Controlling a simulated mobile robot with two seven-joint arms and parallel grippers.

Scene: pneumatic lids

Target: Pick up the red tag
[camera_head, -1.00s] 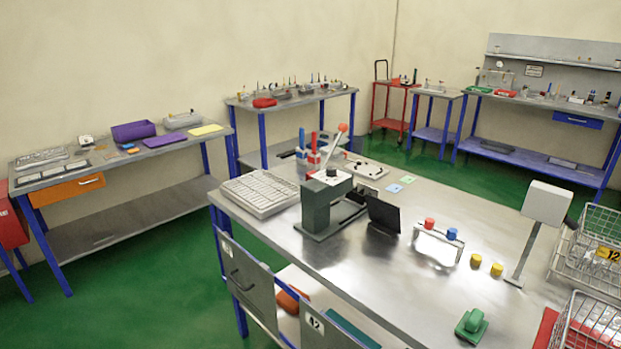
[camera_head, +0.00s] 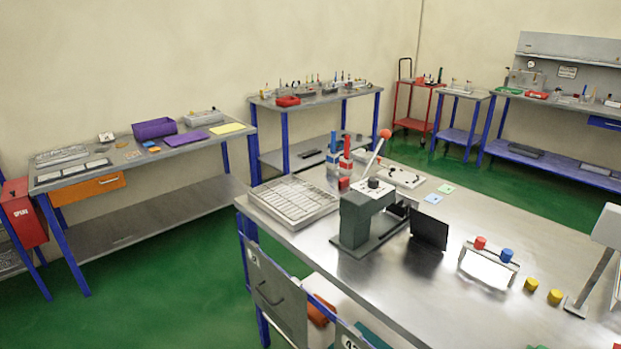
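I cannot make out a red tag anywhere in the view. Neither of my grippers is in view.
A lever press (camera_head: 366,214), a wire-grid tray (camera_head: 292,201), a black panel (camera_head: 429,228) and a stand with red and blue caps (camera_head: 489,264) occupy the near table. Benches line the walls. A red box (camera_head: 24,212) is at far left. Green floor (camera_head: 165,265) is open between benches.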

